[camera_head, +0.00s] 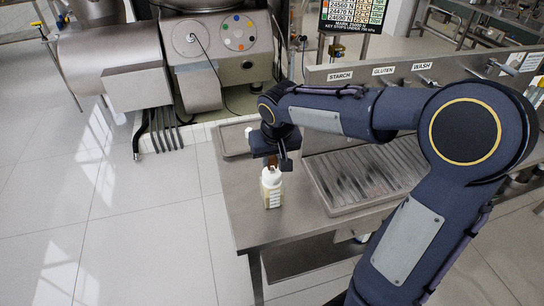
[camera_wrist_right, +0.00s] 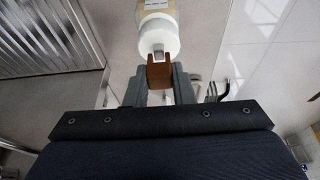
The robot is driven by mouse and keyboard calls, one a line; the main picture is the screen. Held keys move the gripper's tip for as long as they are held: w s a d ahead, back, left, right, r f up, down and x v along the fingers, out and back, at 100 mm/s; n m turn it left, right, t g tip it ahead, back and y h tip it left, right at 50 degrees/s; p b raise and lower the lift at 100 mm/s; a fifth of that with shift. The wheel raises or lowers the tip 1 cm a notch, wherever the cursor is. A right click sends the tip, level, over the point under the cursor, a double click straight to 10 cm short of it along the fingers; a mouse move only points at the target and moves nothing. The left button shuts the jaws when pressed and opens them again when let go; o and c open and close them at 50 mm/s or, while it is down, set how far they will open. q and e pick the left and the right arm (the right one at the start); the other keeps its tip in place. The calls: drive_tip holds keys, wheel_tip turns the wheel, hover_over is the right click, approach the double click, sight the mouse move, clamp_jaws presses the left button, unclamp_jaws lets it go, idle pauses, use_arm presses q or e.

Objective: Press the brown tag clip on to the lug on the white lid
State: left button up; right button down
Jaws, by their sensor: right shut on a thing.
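A bottle (camera_head: 273,199) with a pale yellowish label stands upright near the left end of the steel bench. Its white lid (camera_head: 271,178) is on top and also shows in the right wrist view (camera_wrist_right: 158,36), with a small lug (camera_wrist_right: 157,54) on its near side. My right gripper (camera_head: 279,164) is above the lid, its fingers shut on the brown tag clip (camera_wrist_right: 160,76). The clip's open end is right at the lug; I cannot tell whether they touch. In the head view the clip (camera_head: 272,160) is partly hidden by the gripper. My left gripper is not in view.
A ribbed steel drain tray (camera_head: 365,176) lies to the right of the bottle on the bench (camera_head: 240,203). A shallow tray (camera_head: 233,139) is behind, partly hidden by my arm. Large steel machinery (camera_head: 215,55) stands at the back. Bare bench lies left of the bottle.

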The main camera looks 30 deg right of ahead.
drive_tip(key=shift+f, duration=0.4)
drive_tip(key=shift+f+b, duration=0.7)
drive_tip(key=shift+b, duration=0.15)
drive_tip(key=c, duration=1.2)
unclamp_jaws()
drive_tip(key=shift+r, duration=0.1)
drive_tip(key=shift+o, duration=0.2)
drive_tip(key=shift+r, duration=0.1)
drive_tip(key=v, duration=0.7)
drive_tip(key=shift+s+r, duration=0.1)
drive_tip(key=shift+r, duration=0.2)
wheel_tip(320, 180, up, 4)
drive_tip(key=p, duration=0.3)
drive_tip(key=shift+s, duration=0.1)
